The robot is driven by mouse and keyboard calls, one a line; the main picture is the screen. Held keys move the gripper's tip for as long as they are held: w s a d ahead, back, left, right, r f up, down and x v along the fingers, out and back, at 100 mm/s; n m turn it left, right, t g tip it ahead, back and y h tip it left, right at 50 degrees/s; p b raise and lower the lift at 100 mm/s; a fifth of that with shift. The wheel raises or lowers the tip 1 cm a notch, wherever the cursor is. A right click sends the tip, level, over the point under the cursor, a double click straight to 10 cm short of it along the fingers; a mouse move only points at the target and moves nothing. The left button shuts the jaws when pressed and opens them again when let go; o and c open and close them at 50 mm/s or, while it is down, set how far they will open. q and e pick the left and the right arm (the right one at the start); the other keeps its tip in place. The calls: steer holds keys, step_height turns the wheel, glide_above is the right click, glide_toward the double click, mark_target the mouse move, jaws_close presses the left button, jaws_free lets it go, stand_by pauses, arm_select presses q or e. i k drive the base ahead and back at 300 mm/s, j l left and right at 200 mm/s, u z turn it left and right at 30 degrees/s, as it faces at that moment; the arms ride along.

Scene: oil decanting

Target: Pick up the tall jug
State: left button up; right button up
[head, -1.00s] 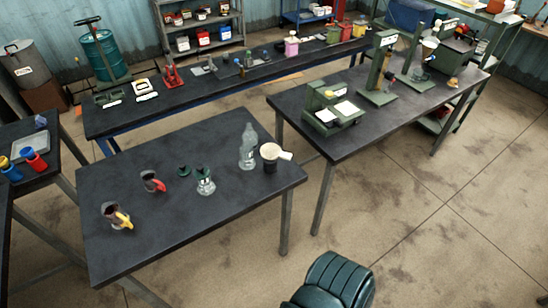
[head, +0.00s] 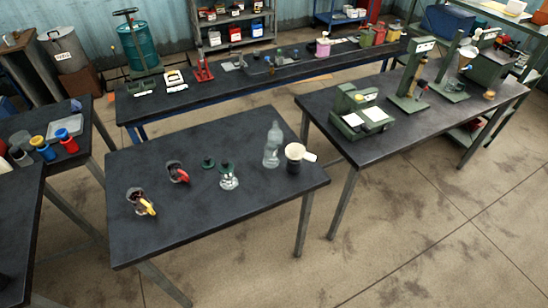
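On the near dark table (head: 245,207) stand several vessels. A clear jug with a yellow handle (head: 137,200) is at the left. A jug with a red handle (head: 175,171) is behind it and to its right. The two look similar in size, so I cannot tell which is the tall jug. A clear glass vessel with a dark green top (head: 228,182) stands near the middle. A taller clear bottle (head: 272,146) stands upright farther right. Neither of my grippers is in view.
A dark container with a pale top and handle (head: 296,157) stands beside the clear bottle. A small green piece (head: 208,163) lies near the middle. Other tables stand left, behind and right. Open floor (head: 420,240) lies at the front right.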

mark_target(143, 207)
steer(key=u, duration=1.35)
steer(key=k, duration=0.1)
